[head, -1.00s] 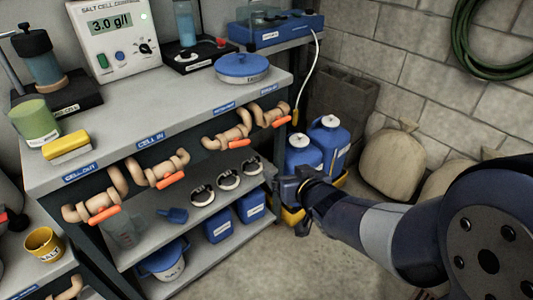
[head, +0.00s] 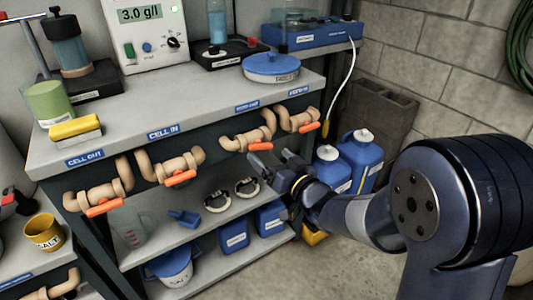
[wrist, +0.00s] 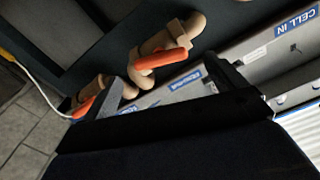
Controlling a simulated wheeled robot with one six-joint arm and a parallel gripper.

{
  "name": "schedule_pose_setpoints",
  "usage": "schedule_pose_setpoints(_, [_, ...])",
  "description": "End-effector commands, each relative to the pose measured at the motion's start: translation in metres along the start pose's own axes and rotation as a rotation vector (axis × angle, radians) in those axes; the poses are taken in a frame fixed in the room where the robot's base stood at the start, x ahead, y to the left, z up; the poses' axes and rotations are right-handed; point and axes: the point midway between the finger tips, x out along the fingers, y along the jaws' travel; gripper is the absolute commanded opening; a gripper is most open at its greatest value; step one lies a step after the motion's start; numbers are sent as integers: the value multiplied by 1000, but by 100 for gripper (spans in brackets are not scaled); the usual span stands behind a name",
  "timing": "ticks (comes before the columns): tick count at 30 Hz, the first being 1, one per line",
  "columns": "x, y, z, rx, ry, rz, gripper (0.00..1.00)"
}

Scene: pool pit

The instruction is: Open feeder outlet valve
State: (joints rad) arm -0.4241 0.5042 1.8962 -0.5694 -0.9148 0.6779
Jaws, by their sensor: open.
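Several tan pipe valves with orange lever handles hang along the front edge of the grey bench. The third from the left (head: 247,136) and the fourth (head: 299,119) sit under small blue labels, which are too small to read surely in the head view. Their levers lie roughly along the pipes. My gripper (head: 277,157) is open and empty, just below and in front of the third valve, apart from it. In the wrist view, tilted nearly upside down, an orange lever (wrist: 160,60) shows between my fingers, and another lever (wrist: 82,108) lies beside the left finger.
The CELL IN valve (head: 171,167) and CELL OUT valve (head: 98,190) are further left. Blue jugs (head: 361,157) stand right of the bench. A white cable (head: 342,88) hangs at its right end. The shelf below holds clamps (head: 217,202) and a scoop (head: 184,217).

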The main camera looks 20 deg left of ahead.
Motion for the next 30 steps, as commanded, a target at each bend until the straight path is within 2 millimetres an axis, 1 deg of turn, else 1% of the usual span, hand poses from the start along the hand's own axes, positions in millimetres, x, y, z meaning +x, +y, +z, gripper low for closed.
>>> schedule_pose_setpoints(1, [9, 0, 2, 0, 0, -2, 91])
schedule_pose_setpoints(3, [18, 0, 1, 0, 0, -1, 91])
schedule_pose_setpoints(7, [30, 0, 1, 1, 0, 0, 91])
schedule_pose_setpoints(12, [36, 0, 0, 1, 0, 2, 91])
schedule_pose_setpoints(19, [36, 0, 0, 1, 0, 2, 90])
schedule_pose_setpoints(30, [36, 0, 0, 0, 0, 2, 60])
